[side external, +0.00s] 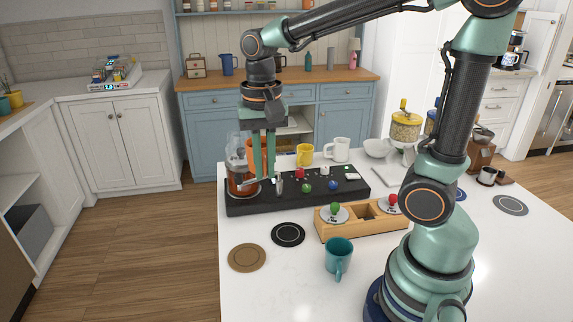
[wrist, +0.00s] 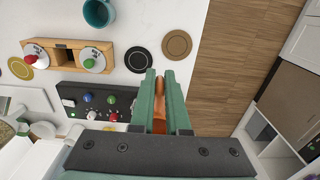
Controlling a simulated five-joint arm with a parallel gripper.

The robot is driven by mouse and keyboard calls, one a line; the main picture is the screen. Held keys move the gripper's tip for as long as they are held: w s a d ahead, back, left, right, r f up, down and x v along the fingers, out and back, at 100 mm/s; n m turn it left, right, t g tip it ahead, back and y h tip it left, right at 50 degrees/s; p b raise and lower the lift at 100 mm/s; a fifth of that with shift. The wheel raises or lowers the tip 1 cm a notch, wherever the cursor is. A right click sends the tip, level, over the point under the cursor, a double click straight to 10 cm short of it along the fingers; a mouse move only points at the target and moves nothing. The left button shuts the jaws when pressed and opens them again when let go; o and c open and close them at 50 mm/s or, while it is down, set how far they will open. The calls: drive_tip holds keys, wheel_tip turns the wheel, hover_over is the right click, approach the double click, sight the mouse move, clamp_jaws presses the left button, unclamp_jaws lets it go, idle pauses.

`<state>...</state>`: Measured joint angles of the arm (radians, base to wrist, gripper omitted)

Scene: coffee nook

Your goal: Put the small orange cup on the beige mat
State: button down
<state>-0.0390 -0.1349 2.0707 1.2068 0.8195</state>
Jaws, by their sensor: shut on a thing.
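The small orange cup (side external: 249,153) is between the green fingers of my gripper (side external: 263,176), above the left end of a black panel. In the wrist view, a strip of the orange cup (wrist: 159,110) shows between the fingers of my gripper (wrist: 160,75); the rest is hidden by them. My gripper is shut on it. The beige mat (side external: 247,257), a flat round disc, lies bare near the counter's left edge, in front of the cup. It also shows in the wrist view (wrist: 176,44), beyond the fingertips.
A black mat (side external: 288,234) lies beside the beige one. A teal mug (side external: 339,255) stands to the right. The black panel (side external: 300,201) carries knobs, and a glass vessel (side external: 240,184) stands at its left end. A wooden holder (side external: 325,229) is nearby.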

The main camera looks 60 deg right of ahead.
drive_tip(key=a, duration=0.7)
hover_over(247, 257)
drive_tip(key=s+a, duration=0.4)
drive_tip(key=f, duration=1.5)
drive_tip(key=shift+s+a+f, duration=0.15)
drive_tip(key=shift+a+f, duration=0.05)
drive_tip(key=shift+f, duration=2.3)
drive_tip(key=shift+f, duration=0.15)
drive_tip(key=c, duration=0.9)
unclamp_jaws()
